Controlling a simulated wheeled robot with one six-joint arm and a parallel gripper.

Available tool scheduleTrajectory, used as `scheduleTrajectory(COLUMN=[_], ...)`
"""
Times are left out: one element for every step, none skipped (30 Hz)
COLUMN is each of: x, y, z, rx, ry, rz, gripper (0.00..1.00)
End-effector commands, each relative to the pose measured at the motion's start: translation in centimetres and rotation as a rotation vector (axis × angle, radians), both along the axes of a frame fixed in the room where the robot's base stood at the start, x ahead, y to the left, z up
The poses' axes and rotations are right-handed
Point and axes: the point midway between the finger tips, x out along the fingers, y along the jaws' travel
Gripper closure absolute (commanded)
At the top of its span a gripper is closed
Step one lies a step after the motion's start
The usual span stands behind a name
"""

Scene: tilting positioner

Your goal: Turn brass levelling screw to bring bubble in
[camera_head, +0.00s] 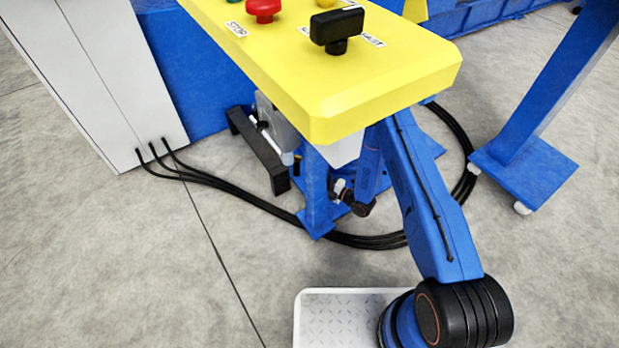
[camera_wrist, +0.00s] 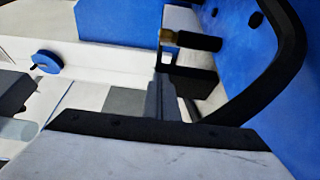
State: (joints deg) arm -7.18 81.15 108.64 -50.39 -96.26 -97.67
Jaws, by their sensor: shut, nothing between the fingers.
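In the wrist view my gripper (camera_wrist: 162,85) is shut and empty, its dark fingers pressed together in the middle of the picture. A small brass-coloured piece (camera_wrist: 168,36) with a black cylinder to its right shows beyond the fingertips. It may be the brass levelling screw, but I cannot tell for sure. The fingers appear just below it in the picture; whether they touch it is unclear. No bubble can be made out. In the head view my gripper is not clearly visible, with part of my arm under the yellow panel.
The yellow panel (camera_head: 340,75) with a red button (camera_head: 263,8) and a black switch (camera_head: 337,28) overhangs my arm. Black cables (camera_head: 240,200) run over the floor from a grey cabinet (camera_head: 90,75). A blue knob (camera_wrist: 47,62) stands left in the wrist view.

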Motion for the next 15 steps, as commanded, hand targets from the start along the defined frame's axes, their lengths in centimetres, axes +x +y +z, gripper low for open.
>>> scheduleTrajectory(x=[0.4, 0.7, 1.1, 1.3, 1.6, 2.0, 2.3, 2.6, 3.0, 3.3, 3.5, 3.9, 4.2, 4.4, 5.2], y=[0.9, 1.3, 1.9, 2.3, 2.8, 3.4, 3.8, 4.3, 4.9, 5.3, 5.7, 6.3, 6.8, 7.2, 6.5], z=[0.1, 0.1, 0.1, 0.1, 0.1, 0.0, 0.0, 0.0, 0.1, 0.1, 0.0, 0.0, 0.1, 0.1, 0.1], rx=[0.001, 0.001, 0.001, 0.001, 0.001, 0.001, 0.001, 0.002, 0.001, 0.002, 0.001, 0.001, 0.001, 0.002, 0.002], ry=[-0.002, -0.002, -0.002, -0.002, -0.002, -0.001, -0.001, -0.001, -0.002, -0.001, 0.0, -0.001, -0.001, -0.001, 0.0], rz=[0.003, 0.003, 0.003, 0.003, 0.003, 0.003, 0.003, 0.003, 0.003, 0.003, 0.003, 0.003, 0.003, 0.003, -0.002], gripper=[1.0, 1.0, 1.0, 1.0, 1.0, 1.0, 1.0, 1.0, 1.0, 1.0, 1.0, 1.0, 1.0, 1.0, 1.0])
